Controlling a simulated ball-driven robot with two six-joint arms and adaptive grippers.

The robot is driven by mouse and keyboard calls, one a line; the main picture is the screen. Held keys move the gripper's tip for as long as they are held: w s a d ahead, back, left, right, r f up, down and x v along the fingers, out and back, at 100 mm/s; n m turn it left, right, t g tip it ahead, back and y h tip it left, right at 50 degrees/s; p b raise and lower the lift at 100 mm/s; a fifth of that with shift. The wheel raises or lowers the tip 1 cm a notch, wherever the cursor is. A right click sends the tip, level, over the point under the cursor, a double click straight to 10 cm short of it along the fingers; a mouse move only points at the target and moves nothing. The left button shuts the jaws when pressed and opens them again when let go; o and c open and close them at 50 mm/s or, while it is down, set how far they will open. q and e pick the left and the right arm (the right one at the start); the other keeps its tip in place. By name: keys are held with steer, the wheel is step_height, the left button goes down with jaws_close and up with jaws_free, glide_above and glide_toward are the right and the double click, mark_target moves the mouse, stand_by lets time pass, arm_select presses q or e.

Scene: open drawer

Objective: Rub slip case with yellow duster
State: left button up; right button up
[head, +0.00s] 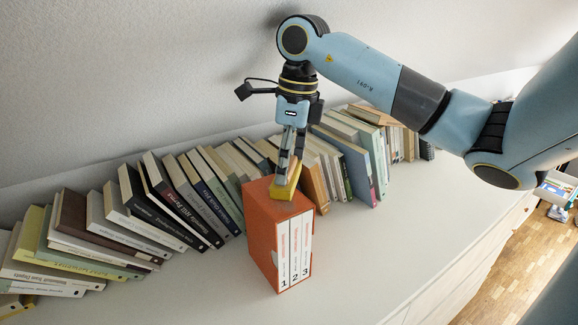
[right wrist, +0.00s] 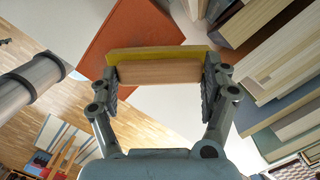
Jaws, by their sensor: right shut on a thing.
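The orange slip case (head: 264,234) stands upright on the white cabinet top, holding white volumes numbered 1, 2 and 3. Its orange top also shows in the right wrist view (right wrist: 135,28). My right gripper (head: 288,168) is above the slip case, pointing down. It is shut on the yellow duster (head: 284,190), which has a wooden back (right wrist: 160,72) between the fingers. The yellow duster is at the top of the slip case and appears to touch it, though the exact contact is hard to tell. My left gripper is not in view.
Leaning books (head: 150,215) line the wall to the left of the slip case, and more books (head: 350,150) stand behind it to the right. The white cabinet top (head: 370,260) is clear in front and to the right. A wooden floor (head: 515,270) lies beyond its edge.

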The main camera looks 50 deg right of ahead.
steer(key=shift+w+f, duration=0.1)
steer(key=shift+w, duration=0.15)
steer(key=shift+w+a+b, duration=0.15)
steer(key=shift+a+b, duration=0.2)
steer(key=shift+a, duration=0.2)
steer(key=shift+w+a+b, duration=0.15)
steer(key=shift+a+b, duration=0.15)
steer(key=shift+a, duration=0.25)
steer(key=shift+w+a+r, duration=0.2)
steer(key=shift+w+a, duration=0.05)
steer(key=shift+a, duration=0.4)
steer(key=shift+w+a+r+p, duration=0.1)
steer(key=shift+w+a+p, duration=0.1)
steer(key=shift+a+p, duration=0.45)
steer(key=shift+w+a+p, duration=0.15)
steer(key=shift+a+p, duration=0.4)
steer(key=shift+p, duration=0.05)
steer(key=shift+w+a, duration=0.15)
steer(key=shift+a, duration=0.35)
steer(key=shift+f, duration=0.25)
